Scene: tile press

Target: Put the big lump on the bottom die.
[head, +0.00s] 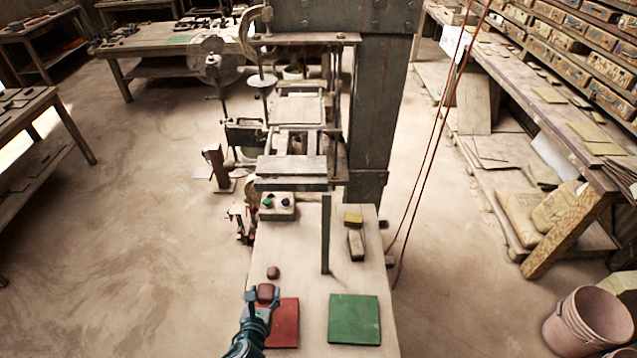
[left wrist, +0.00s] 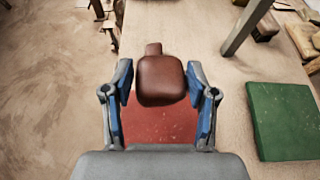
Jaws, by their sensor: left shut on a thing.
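The big lump (head: 266,292) is a reddish-brown, rounded block. My left gripper (head: 262,297) is shut on it, over the red mat (head: 285,324). In the left wrist view the big lump (left wrist: 161,80) sits between the blue finger pads of the left gripper (left wrist: 160,88). A smaller lump (head: 273,272) of the same colour lies on the bench just beyond; it shows partly behind the big lump in the left wrist view (left wrist: 153,48). The press (head: 291,168) stands farther back, with flat plates; I cannot tell which surface is the bottom die. My right gripper is not in view.
A green mat (head: 354,319) lies right of the red one. A thin upright post (head: 325,235) rises from the bench before the press. A button box (head: 277,206), a yellow block (head: 353,218) and a wooden block (head: 356,244) stand nearby.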

